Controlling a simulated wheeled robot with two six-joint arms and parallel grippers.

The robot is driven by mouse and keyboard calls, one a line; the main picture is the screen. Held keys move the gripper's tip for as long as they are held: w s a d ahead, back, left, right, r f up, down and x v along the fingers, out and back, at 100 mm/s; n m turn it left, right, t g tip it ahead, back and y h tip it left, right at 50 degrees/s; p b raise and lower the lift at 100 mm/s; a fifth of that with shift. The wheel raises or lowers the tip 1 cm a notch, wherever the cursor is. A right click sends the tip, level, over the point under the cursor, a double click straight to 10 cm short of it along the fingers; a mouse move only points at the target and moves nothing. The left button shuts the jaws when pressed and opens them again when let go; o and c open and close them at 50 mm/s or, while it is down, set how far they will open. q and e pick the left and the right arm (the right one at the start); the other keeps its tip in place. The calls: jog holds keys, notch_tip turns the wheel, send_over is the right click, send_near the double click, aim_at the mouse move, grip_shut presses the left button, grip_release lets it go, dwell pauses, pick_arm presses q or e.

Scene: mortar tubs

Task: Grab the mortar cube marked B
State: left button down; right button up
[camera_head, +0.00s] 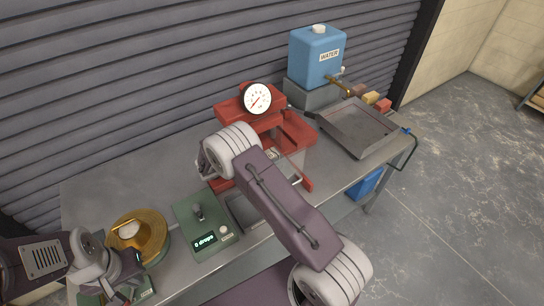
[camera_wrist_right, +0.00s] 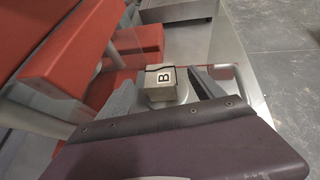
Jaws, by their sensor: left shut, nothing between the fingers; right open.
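The mortar cube marked B (camera_wrist_right: 160,82) is pale grey with a black letter and a dark jagged line across its upper part. It shows in the right wrist view, close to the red frame. My right gripper (camera_wrist_right: 168,92) is open, with one finger to the left of the cube and a dark finger to its right. I cannot tell whether either finger touches it. In the head view my right arm hides the cube. My left gripper (camera_head: 124,282) is shut and empty at the lower left, near the golden round pan.
A red press with a dial gauge (camera_head: 257,98) stands mid-table behind my right arm. A green device reading "0 drops" (camera_head: 206,225) and a golden round pan (camera_head: 150,236) stand left. A blue water tank (camera_head: 313,60), a grey tray (camera_head: 358,130) and small coloured blocks (camera_head: 371,97) are right.

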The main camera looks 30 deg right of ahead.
aim_at(269, 155)
jog(key=p+x, duration=0.1)
jog(key=x, duration=0.3)
jog(key=shift+a+f, duration=0.15)
jog(key=shift+w+d+f, duration=0.1)
jog(key=shift+d+f, duration=0.15)
jog(key=shift+d, duration=0.1)
grip_shut()
jog(key=shift+r, duration=0.1)
jog(key=r, duration=0.1)
jog(key=r+b, duration=0.1)
jog(key=r, duration=0.1)
jog(key=shift+a+r, duration=0.15)
jog(key=shift+a, duration=0.1)
jog(key=s+a+b, duration=0.2)
jog(key=a, duration=0.6)
jog(key=s+a+b, duration=0.1)
jog(key=s+a, duration=0.2)
jog(key=a, duration=0.6)
jog(key=shift+b, duration=0.35)
